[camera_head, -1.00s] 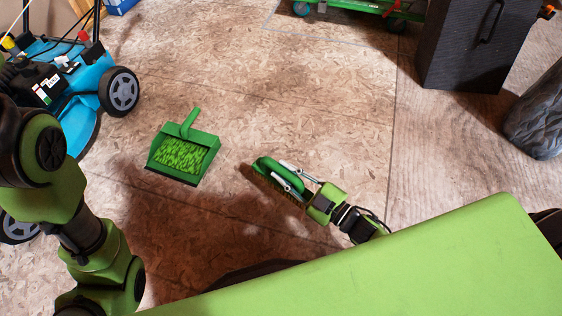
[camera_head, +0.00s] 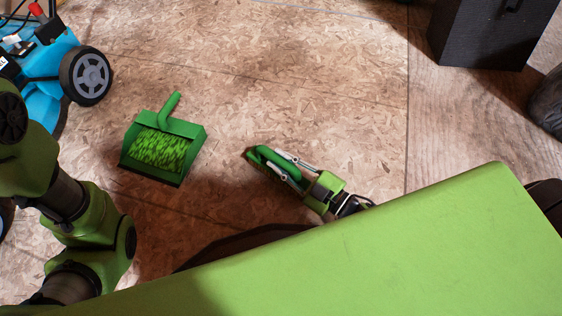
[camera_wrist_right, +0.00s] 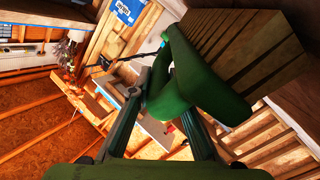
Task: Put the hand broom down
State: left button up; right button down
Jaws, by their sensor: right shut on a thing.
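The hand broom (camera_head: 262,162) has a green handle and brown bristles, and shows in the middle of the head view. My right gripper (camera_head: 287,166) is shut on its green handle. In the right wrist view, the green handle (camera_wrist_right: 185,90) lies between the two fingers, with the broom's brown block (camera_wrist_right: 235,55) at the upper right. From above I cannot tell whether the bristles touch the floor. My left gripper is outside both views; only my left arm shows at the left edge.
A green dustpan (camera_head: 163,144) filled with green clippings lies on the board floor, left of the broom. A blue mower (camera_head: 60,75) stands at the upper left, and a black cabinet (camera_head: 490,40) at the upper right. The floor between them is clear.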

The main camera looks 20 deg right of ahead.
jog(key=shift+f, duration=0.2)
jog(key=shift+r, duration=0.15)
jog(key=shift+f, duration=0.25)
jog(key=c, duration=1.9)
grip_release()
jog(key=shift+r, duration=0.1)
